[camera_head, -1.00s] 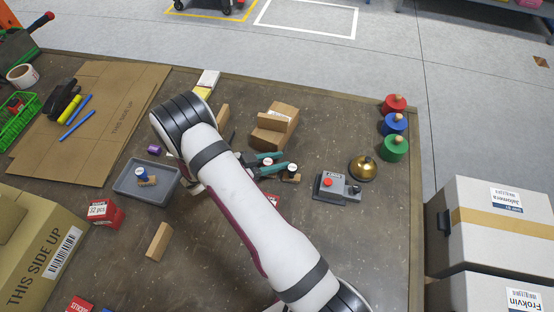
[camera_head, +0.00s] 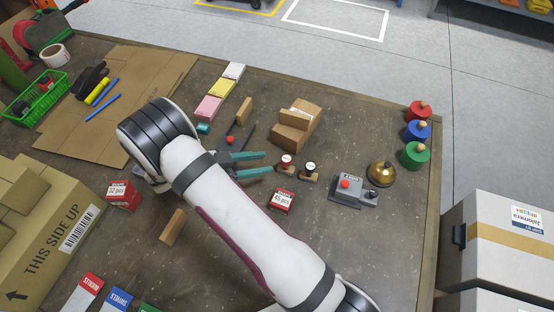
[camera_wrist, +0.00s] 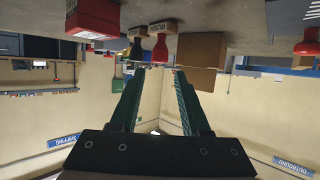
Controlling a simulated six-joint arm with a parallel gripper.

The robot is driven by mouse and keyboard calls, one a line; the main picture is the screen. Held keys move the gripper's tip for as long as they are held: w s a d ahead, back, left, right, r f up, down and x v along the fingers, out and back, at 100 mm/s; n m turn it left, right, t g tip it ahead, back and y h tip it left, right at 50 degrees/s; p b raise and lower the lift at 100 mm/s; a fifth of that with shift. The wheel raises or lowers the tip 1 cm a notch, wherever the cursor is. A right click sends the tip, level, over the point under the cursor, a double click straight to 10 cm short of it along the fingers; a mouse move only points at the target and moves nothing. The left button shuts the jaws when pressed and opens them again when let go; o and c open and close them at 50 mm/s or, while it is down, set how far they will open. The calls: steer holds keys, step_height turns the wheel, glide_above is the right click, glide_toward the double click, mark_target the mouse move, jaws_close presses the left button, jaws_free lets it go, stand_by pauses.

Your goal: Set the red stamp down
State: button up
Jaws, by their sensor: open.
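The red stamp (camera_head: 286,161) stands on the table, apart from my gripper, just beyond its fingertips. My gripper (camera_head: 268,162) is open and empty, its two teal fingers pointing at the stamp from the left. A second, dark-handled stamp (camera_head: 310,167) stands close beside the red one. The wrist view is upside down. There the red stamp (camera_wrist: 160,47) hangs upright from the tabletop, between the lines of the open fingers (camera_wrist: 158,72), and the dark stamp (camera_wrist: 137,47) is to its left.
A red box (camera_head: 282,201) is just in front of the stamps. A cardboard box (camera_head: 300,128) lies behind them. A grey red-button device (camera_head: 347,187) and a brass bell (camera_head: 381,173) are to the right. A wooden block (camera_head: 173,227) lies at the front left.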

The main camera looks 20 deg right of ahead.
steer(key=s+r+n+g+y, duration=0.4)
steer(key=s+r+y, duration=0.3)
steer(key=s+r, duration=0.5)
steer(key=s+a+r+n+t+y, duration=0.1)
steer(key=s+a+n+t+y, duration=0.1)
steer(key=s, duration=0.4)
steer(key=s+a+r+n+t+y, duration=0.1)
steer(key=s+a+r+n+y, duration=0.1)
steer(key=s+a+n+y, duration=0.3)
steer(key=shift+s+r+n+t+y, duration=0.3)
steer(key=shift+s+n+t+y, duration=0.15)
steer(key=shift+n+y, duration=0.2)
